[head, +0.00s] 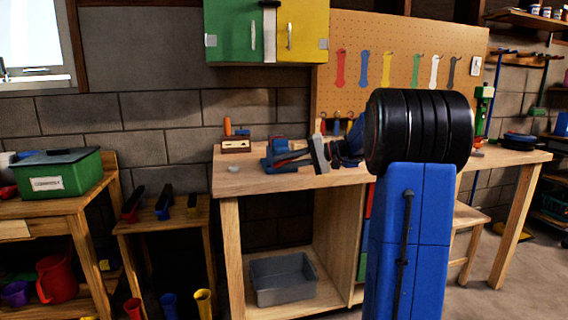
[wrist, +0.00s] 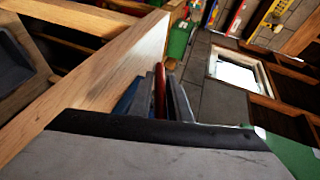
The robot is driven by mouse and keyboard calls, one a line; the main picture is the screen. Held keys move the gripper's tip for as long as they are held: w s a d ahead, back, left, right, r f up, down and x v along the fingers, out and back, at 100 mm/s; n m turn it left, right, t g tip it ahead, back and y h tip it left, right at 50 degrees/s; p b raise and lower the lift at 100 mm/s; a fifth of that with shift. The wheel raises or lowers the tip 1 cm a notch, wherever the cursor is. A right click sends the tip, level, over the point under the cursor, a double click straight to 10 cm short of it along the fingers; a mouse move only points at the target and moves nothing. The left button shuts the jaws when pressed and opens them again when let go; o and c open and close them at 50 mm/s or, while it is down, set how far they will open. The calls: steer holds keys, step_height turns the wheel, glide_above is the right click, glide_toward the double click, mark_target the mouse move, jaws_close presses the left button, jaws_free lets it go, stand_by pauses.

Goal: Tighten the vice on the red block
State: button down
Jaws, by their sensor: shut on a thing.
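The blue vice (head: 270,163) stands on the wooden workbench, left of the bench middle in the head view, partly covered by my gripper. My gripper (head: 298,156) reaches in from the right at the vice, its grey palm plate just right of it. In the wrist view my gripper (wrist: 163,92) has its two grey fingers close together around a narrow red bar, which looks like the vice handle (wrist: 160,88). A blue part of the vice (wrist: 127,97) shows beside the fingers. I cannot make out the red block or the gap between the vice jaws.
A grey bin (head: 282,280) sits on the lower shelf. A green and yellow cabinet (head: 267,30) hangs above. Free benchtop lies left of the vice.

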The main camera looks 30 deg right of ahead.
steer(key=shift+f, duration=0.1)
stand_by(0.7)
steer(key=c, duration=1.8)
jaws_free()
steer(key=v, duration=1.7)
steer(key=shift+s+d, duration=0.2)
steer(key=shift+s, duration=0.05)
steer(key=shift+f, duration=0.15)
